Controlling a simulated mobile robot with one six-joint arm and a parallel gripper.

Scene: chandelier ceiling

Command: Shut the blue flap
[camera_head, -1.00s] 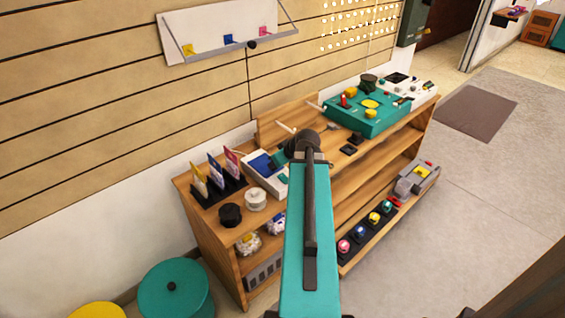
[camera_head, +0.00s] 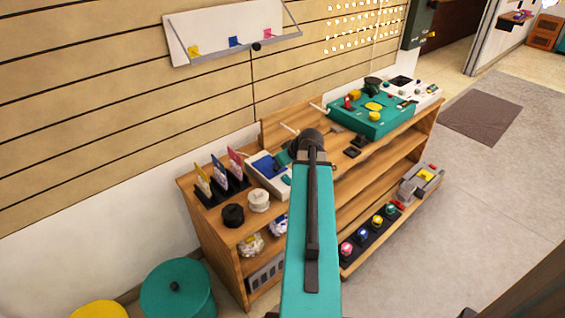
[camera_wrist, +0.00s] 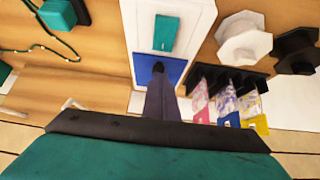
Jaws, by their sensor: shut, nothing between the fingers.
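The blue flap (camera_head: 264,163) is a flat blue panel on a white box (camera_head: 254,181) on the shelf top. In the wrist view the blue panel (camera_wrist: 143,67) lies across the white box (camera_wrist: 137,15), beside a teal rectangle (camera_wrist: 166,32). I cannot tell how far the flap is open. My gripper (camera_wrist: 158,68) is shut and empty, its dark fingertips over the blue panel and hiding its middle. I cannot tell whether they touch. In the head view my arm mostly hides the gripper.
A teal console (camera_head: 371,118) is farther right. The slatted wall rises behind; open floor lies right.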

